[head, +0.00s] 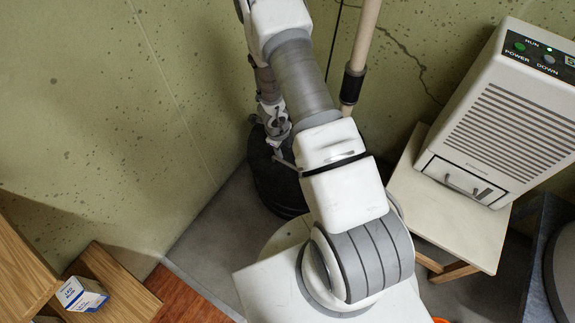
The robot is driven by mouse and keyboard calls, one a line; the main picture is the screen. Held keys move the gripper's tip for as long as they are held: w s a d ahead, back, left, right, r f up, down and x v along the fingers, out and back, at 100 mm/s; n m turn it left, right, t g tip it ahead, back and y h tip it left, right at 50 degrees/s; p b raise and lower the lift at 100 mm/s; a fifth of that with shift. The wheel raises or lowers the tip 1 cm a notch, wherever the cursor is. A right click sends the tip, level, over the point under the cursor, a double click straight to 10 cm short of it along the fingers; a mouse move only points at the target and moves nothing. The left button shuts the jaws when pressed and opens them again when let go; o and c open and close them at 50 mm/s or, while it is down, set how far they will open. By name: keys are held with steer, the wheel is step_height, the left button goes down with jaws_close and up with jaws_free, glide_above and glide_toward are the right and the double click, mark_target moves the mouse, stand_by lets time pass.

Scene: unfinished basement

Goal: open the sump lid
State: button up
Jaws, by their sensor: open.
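The sump (272,190) shows as a dark, round, black shape low in the corner, partly hidden behind my arm. I cannot make out its lid's edge or handle, or whether the lid is raised. My gripper (277,150) is open, pointing down at the sump's near-left part, beyond my arm's thick links. Its fingertips are small and dark against the black; I cannot tell whether they touch the lid.
A pale pipe (366,32) with a black coupling (352,86) drops behind my arm. A white dehumidifier (505,120) stands on a small table (455,225) at right. Wooden furniture (120,283) with a blue-white box (80,294) is at lower left. Grey floor (212,238) is clear left of the sump.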

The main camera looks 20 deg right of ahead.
mark_target(288, 164)
steer(key=f+b, duration=0.1)
steer(key=f, duration=0.3)
steer(key=w+d+f+b, duration=0.1)
steer(key=f+b, duration=0.1)
steer(key=f, duration=0.2)
steer(key=d+f+b, duration=0.1)
steer(key=f+b, duration=0.1)
steer(key=f, duration=0.2)
steer(key=shift+w, duration=0.2)
jaws_close()
stand_by(0.9)
